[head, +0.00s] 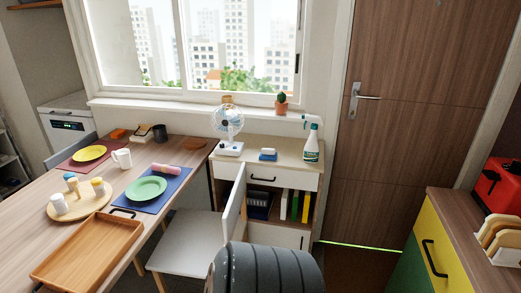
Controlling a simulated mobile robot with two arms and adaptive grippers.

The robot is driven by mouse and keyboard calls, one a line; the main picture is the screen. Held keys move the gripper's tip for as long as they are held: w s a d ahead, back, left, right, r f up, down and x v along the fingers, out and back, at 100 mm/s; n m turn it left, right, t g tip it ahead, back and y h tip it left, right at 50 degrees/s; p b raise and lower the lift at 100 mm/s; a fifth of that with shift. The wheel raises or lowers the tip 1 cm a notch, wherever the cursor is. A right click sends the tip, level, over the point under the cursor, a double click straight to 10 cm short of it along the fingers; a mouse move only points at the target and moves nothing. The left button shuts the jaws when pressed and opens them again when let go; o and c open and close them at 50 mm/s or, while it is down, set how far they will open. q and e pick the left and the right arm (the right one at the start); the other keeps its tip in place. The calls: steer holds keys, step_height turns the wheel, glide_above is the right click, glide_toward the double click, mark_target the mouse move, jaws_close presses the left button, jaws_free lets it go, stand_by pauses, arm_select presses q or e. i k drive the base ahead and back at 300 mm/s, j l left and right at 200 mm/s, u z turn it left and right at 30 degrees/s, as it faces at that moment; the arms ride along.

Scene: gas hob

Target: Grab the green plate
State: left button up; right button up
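The green plate (147,189) lies flat on a blue placemat (177,184) on the wooden table (28,221), left of centre in the head view. It looks empty. A pink rolled item (166,169) lies at the far edge of the same mat, just behind the plate. A white mug (122,158) stands behind and to the left of the plate. Neither of my grippers is in view, so nothing of mine shows near the plate.
A wooden tray (84,250) and a round board (82,205) with small jars flank the plate's near-left side. A yellow plate (90,153) lies farther back. A white chair (188,240) stands at the table's right edge. A dark ribbed rounded thing (268,268) fills the bottom centre.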

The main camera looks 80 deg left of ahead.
mark_target(147, 188)
steer(key=u, duration=3.9)
